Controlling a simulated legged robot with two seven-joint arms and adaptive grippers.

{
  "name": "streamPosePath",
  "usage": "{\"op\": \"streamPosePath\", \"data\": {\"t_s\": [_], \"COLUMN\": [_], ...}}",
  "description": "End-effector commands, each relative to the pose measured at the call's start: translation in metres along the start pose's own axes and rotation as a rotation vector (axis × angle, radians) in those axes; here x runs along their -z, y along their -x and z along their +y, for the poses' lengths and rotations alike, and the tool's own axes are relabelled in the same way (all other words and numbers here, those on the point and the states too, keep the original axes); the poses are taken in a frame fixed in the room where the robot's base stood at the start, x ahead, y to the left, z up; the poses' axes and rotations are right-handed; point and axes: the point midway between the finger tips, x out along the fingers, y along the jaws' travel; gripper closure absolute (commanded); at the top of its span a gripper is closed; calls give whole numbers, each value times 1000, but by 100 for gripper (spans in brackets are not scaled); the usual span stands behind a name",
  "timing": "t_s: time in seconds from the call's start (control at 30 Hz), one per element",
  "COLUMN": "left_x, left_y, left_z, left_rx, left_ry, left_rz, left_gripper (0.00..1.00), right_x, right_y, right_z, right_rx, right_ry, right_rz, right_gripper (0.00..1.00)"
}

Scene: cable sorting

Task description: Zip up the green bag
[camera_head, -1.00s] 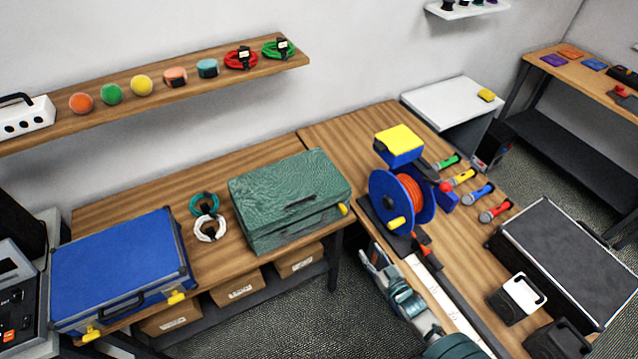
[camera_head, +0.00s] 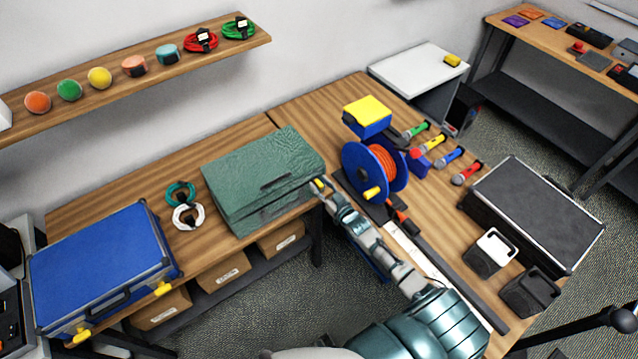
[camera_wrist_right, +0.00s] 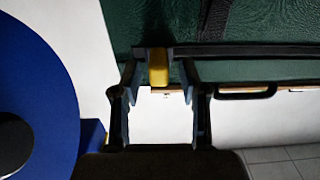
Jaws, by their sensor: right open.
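The green bag (camera_head: 262,172) lies on the wooden bench in the head view, its flap over a lower part with a dark seam along the front. A small yellow zip pull (camera_wrist_right: 158,68) sits at the bag's right end. My right gripper (camera_head: 325,190) is at that corner in the head view, partly blending with the bag edge. In the right wrist view my right gripper (camera_wrist_right: 160,75) is open, with the yellow pull between its fingertips and the green bag filling the top. Whether a finger touches the pull I cannot tell. My left gripper is out of view.
A blue cable reel (camera_head: 362,172) stands close right of my right gripper. A blue case (camera_head: 95,265) and teal and white cable coils (camera_head: 186,215) lie left of the bag. Cardboard boxes (camera_head: 222,272) sit below. Several microphones (camera_head: 448,158) and a black case (camera_head: 535,205) are at right.

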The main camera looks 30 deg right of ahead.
Motion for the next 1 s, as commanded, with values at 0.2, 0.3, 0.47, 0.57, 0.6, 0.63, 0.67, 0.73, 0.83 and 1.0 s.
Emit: {"op": "streamPosePath", "data": {"t_s": [0.2,0.3,0.47,0.57,0.6,0.63,0.67,0.73,0.83,1.0], "left_x": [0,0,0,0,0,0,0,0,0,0], "left_y": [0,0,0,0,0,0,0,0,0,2], "left_z": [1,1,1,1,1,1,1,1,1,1], "left_rx": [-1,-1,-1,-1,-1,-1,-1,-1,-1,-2], "left_ry": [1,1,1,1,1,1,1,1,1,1], "left_rz": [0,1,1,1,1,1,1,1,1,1], "left_gripper": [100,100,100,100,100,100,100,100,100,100], "right_x": [0,0,0,0,0,0,0,0,0,1], "right_y": [-11,-11,-11,-11,-11,-11,-11,-11,-11,-11], "right_z": [0,0,0,0,0,0,0,0,0,-4], "right_rx": [0,0,0,0,0,0,0,0,0,0], "right_ry": [0,0,0,0,0,0,0,0,0,1], "right_rz": [0,0,0,0,0,0,0,-1,-1,-1], "right_gripper": [56,56,69,94,100,100,100,100,100,100]}}
